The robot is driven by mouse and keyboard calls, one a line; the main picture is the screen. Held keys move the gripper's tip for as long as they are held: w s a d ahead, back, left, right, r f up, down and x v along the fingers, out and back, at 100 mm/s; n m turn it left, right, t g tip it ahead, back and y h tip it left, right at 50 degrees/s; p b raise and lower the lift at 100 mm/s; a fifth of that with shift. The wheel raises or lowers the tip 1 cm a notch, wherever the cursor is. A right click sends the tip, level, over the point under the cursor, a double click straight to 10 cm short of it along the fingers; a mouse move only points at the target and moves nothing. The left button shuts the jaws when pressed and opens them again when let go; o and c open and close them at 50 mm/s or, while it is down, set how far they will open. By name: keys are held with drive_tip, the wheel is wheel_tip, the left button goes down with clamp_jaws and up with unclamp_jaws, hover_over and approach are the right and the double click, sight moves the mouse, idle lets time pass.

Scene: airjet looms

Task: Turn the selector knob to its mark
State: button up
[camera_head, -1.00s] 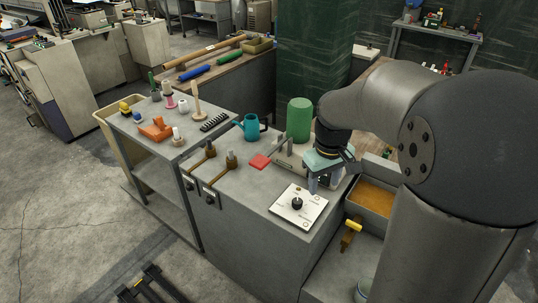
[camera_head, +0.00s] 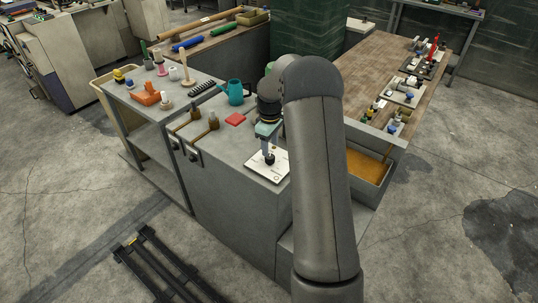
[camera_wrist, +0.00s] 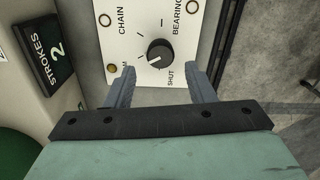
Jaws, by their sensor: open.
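The black selector knob (camera_head: 270,160) sits on a white panel (camera_head: 258,170) on the grey cabinet top. In the wrist view the knob (camera_wrist: 159,53) is round with a pale pointer line, on the panel (camera_wrist: 150,20) lettered CHAIN, BEARING and SHUT. Another label is partly hidden by the left finger. Short tick lines surround the knob. My gripper (camera_head: 269,147) points down just above the knob. In the wrist view my gripper (camera_wrist: 160,70) is open, with one finger on each side of the knob and gaps between; no contact shows.
A STROKES 2 plate (camera_wrist: 53,55) lies left of the panel in the wrist view. A tan bin (camera_head: 367,167) stands at the right.

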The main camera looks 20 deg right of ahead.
sight(270, 156)
wheel_tip(270, 156, down, 5)
drive_tip(key=shift+r+b, duration=0.2)
drive_tip(key=shift+b, duration=0.75)
drive_tip(key=shift+r, duration=0.3)
drive_tip(key=shift+f, duration=0.1)
drive_tip(key=c, duration=0.7)
